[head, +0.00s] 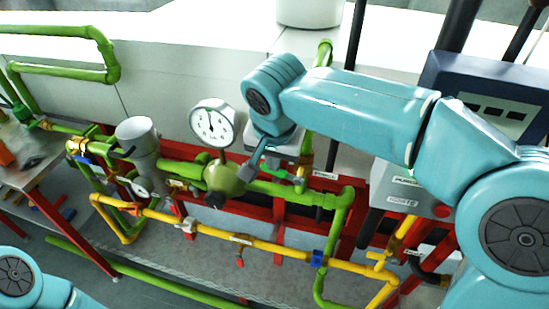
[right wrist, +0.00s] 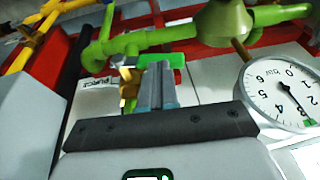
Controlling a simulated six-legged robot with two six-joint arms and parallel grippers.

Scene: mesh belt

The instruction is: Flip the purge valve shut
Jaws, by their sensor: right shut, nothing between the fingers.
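The purge valve shows a green handle (head: 276,172) close beside my right gripper in the head view. In the right wrist view, the green handle (right wrist: 180,62) lies behind the fingertips, beside a brass body (right wrist: 128,88) and a label reading PURGE (right wrist: 97,84). My right gripper (head: 249,172) is shut and empty, its fingers pointing down at the pipework. In the right wrist view, its fingers (right wrist: 158,85) cover part of the handle. I cannot tell whether they touch it. My left gripper is out of view; only part of my left arm shows at bottom left.
A round dial gauge (head: 212,124) stands left of the right gripper, above a green round fitting (head: 223,180). Green pipes (head: 290,189) and a yellow pipe (head: 265,245) cross in front of a red frame (head: 278,240). A control box (head: 490,100) stands at the right.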

